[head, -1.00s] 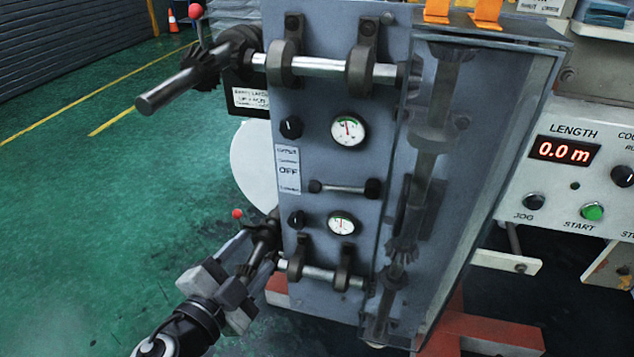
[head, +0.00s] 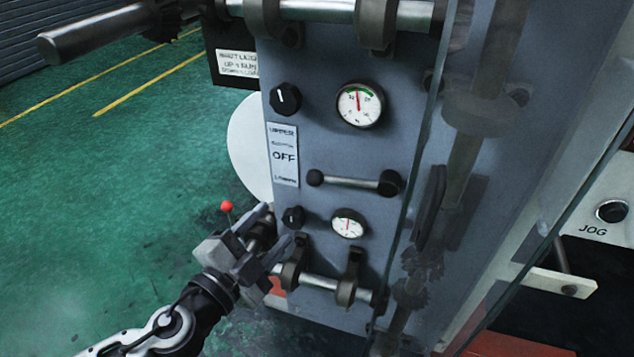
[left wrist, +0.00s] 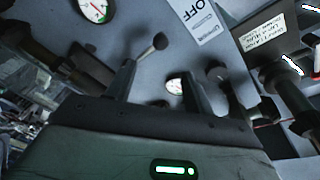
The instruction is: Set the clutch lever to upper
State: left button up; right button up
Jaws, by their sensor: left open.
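The clutch lever (head: 352,183) is a short metal bar with a small black knob at its left end and a bigger black hub at its right end. It lies nearly level on the grey panel, beside the white label (head: 284,157) reading UPPER, OFF and a blurred bottom word. My left gripper (head: 272,228) is open, below and left of the lever and apart from it, near the lower roller shaft. In the left wrist view the lever's knob (left wrist: 160,42) shows beyond the open fingers; part of the bar is hidden behind one finger. My right gripper is out of view.
The lower dial knob (head: 293,216) and lower gauge (head: 348,223) sit just below the lever, close to my gripper. The upper knob (head: 285,98) and upper gauge (head: 360,105) are above. A clear guard (head: 432,150) stands at the right. A red-tipped stick (head: 227,207) is behind my gripper.

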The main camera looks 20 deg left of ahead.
aim_at(311, 183)
pick_arm(q)
jog(key=p+x, duration=0.3)
jog(key=x, duration=1.1)
jog(key=shift+w+d+r, duration=0.1)
jog(key=shift+w, duration=0.2)
jog(key=shift+w+d, duration=0.1)
jog(key=shift+w, duration=0.35)
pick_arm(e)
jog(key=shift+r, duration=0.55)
